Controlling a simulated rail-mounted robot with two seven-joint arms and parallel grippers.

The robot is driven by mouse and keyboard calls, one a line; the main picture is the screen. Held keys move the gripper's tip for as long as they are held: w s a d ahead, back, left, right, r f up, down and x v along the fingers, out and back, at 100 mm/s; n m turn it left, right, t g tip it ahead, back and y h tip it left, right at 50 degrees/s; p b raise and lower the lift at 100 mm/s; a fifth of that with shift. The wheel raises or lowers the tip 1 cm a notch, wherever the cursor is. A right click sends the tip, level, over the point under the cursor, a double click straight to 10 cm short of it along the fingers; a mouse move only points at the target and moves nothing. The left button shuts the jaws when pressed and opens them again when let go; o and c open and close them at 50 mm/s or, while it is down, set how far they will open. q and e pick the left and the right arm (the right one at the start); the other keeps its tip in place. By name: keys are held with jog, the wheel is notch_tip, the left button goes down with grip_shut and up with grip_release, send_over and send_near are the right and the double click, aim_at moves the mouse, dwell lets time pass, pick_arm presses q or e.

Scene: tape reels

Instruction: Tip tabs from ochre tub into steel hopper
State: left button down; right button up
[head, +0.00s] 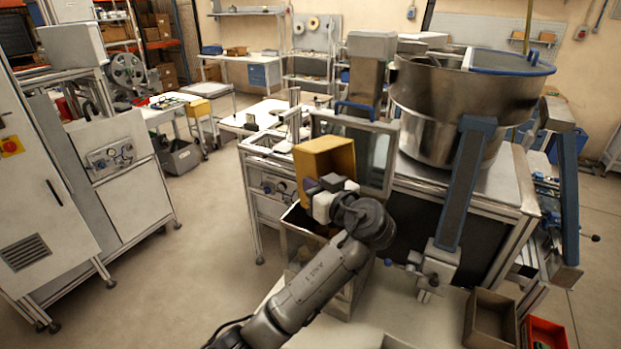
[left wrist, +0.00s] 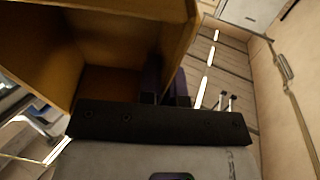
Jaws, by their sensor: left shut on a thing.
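The ochre tub (head: 340,160) is in the air near the middle of the head view, left of the large steel bowl that looks like the steel hopper (head: 425,110). My left gripper (head: 328,184) is shut on the tub's near wall. In the left wrist view the dark fingers (left wrist: 166,92) grip the edge of the tub (left wrist: 105,35), and its inner walls show. I see no tabs in the visible part, though its floor is partly hidden. The tub is clear of the hopper. My right gripper is not in view.
A clear-sided panel (head: 375,150) stands just behind the tub. An open-topped bin (head: 300,222) is below it. A brown box (head: 490,318) and a red bin (head: 543,333) sit at the lower right. Open floor (head: 200,250) lies to the left.

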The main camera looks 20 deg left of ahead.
aim_at(313, 170)
pick_arm(q)
jog(key=g+h+p, duration=0.1)
jog(key=p, duration=0.1)
jog(key=r+g+h+p, duration=0.1)
jog(key=h+p, duration=0.1)
jog(key=p, duration=0.1)
jog(key=r+g+h+p, duration=0.1)
jog(key=h+p, duration=0.1)
jog(key=shift+w+a, duration=0.15)
jog(key=shift+w, duration=0.1)
jog(key=g+h+p, duration=0.1)
jog(key=h+p, duration=0.1)
jog(key=p, duration=0.3)
jog(key=r+g+h+p, duration=0.1)
jog(key=h+p, duration=0.1)
jog(key=p, duration=0.3)
jog(key=r+g+h+p, duration=0.1)
jog(key=g+h+p, duration=0.1)
jog(key=p, duration=0.3)
jog(key=shift+h+p, duration=0.35)
jog(key=shift+h, duration=0.25)
jog(key=shift+f+g+h+p, duration=0.15)
jog(key=shift+g+h+p, duration=0.4)
jog(key=shift+p, duration=0.25)
